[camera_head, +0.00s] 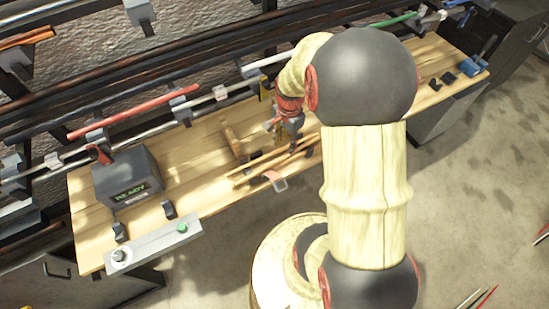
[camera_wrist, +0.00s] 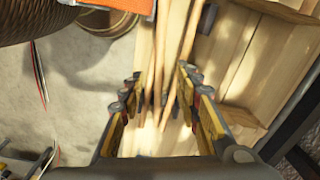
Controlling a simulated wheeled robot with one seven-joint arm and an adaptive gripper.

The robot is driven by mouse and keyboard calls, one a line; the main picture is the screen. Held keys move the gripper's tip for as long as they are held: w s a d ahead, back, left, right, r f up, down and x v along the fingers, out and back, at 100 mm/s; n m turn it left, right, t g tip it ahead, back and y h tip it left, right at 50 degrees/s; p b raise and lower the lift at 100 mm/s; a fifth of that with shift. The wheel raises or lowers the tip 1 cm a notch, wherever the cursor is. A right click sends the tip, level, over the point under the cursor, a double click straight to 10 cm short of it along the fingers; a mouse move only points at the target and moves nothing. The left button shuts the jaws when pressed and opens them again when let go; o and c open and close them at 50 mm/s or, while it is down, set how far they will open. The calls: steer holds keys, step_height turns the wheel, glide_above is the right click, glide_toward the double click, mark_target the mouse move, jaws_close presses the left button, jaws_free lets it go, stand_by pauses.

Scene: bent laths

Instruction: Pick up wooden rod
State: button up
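Several thin wooden rods (camera_head: 262,163) lie side by side on the wooden workbench, near its middle front. In the wrist view the pale rods (camera_wrist: 145,48) run up the picture and pass between the fingers of my gripper (camera_wrist: 158,90). The fingers are spread apart on either side of the rods, and no grip on any one rod is visible. In the head view my gripper (camera_head: 288,126) points down at the bench just above the rods, partly hidden by my arm. I cannot tell whether the fingers touch the rods.
A grey box marked READY (camera_head: 127,178) stands on the bench (camera_head: 88,215) at left, with a button panel (camera_head: 155,246) at the front edge. A thicker wooden piece (camera_head: 233,140) lies left of my gripper. Pipe racks line the back wall. Blue clamps (camera_head: 472,66) sit at the right end.

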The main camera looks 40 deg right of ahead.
mark_target(285, 155)
steer(key=shift+m, duration=0.5)
steer(key=shift+f, duration=0.25)
steer(key=f, duration=0.3)
steer(key=f+b, duration=0.1)
steer(key=f, duration=0.3)
steer(key=shift+w+d+f, duration=0.1)
steer(key=shift+d+f, duration=0.05)
steer(key=shift+d, duration=0.05)
steer(key=c, duration=0.8)
jaws_close()
